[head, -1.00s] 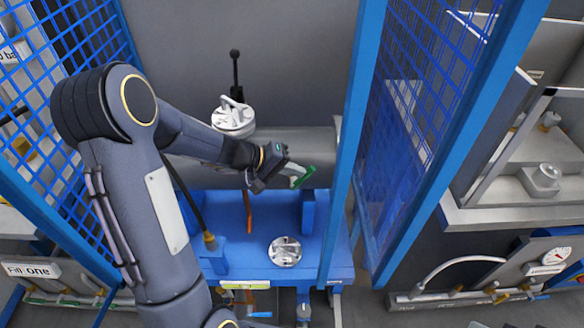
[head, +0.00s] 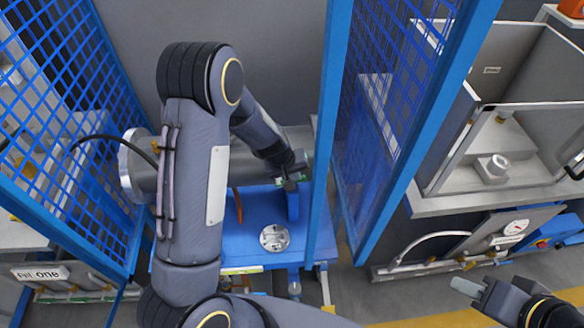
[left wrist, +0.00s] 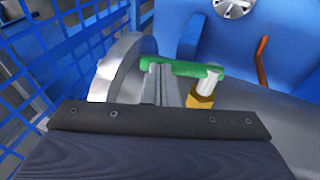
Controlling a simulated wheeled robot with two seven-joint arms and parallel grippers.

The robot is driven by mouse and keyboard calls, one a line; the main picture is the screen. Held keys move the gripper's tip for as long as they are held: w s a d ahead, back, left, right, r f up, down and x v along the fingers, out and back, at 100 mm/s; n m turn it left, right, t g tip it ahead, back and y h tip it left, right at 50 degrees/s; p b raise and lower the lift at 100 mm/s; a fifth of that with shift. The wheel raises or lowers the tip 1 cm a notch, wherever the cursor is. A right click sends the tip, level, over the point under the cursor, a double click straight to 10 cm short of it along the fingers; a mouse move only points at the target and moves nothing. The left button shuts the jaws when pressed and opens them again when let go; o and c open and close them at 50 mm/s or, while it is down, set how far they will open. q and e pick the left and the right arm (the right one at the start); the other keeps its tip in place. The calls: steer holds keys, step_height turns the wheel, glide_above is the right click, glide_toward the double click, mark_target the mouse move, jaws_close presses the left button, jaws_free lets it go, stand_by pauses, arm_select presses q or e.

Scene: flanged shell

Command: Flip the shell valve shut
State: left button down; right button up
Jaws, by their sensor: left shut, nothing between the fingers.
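The shell (head: 300,138) is a grey horizontal cylinder on a blue stand, with a round flange at its left end (head: 131,166). My left arm hides its middle in the head view. In the left wrist view, the valve has a green handle (left wrist: 186,68) lying across the picture and a brass body (left wrist: 205,92) at the handle's right end. My left gripper (left wrist: 164,80) is shut and empty, its fingertips right at the green handle; I cannot tell whether they touch. In the head view, the left gripper (head: 289,184) is at the shell's right part. My right gripper (head: 468,289) is at lower right, away from the shell.
Blue mesh panels stand left (head: 70,110) and right (head: 375,120) of the shell, with a blue post (head: 325,130) close to my left gripper. An orange lever (left wrist: 262,58) shows beyond the valve. A grey bench (head: 490,200) stands at the right.

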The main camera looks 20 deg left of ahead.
arm_select(q)
steer(key=shift+w+d+f+b, duration=0.2)
steer(key=shift+d+f+b, duration=0.3)
steer(key=shift+f, duration=0.2)
arm_select(e)
steer(key=shift+f, duration=0.55)
arm_select(q)
steer(key=shift+s+d+f, duration=0.1)
steer(key=shift+f, duration=0.05)
arm_select(e)
steer(key=shift+s, duration=0.1)
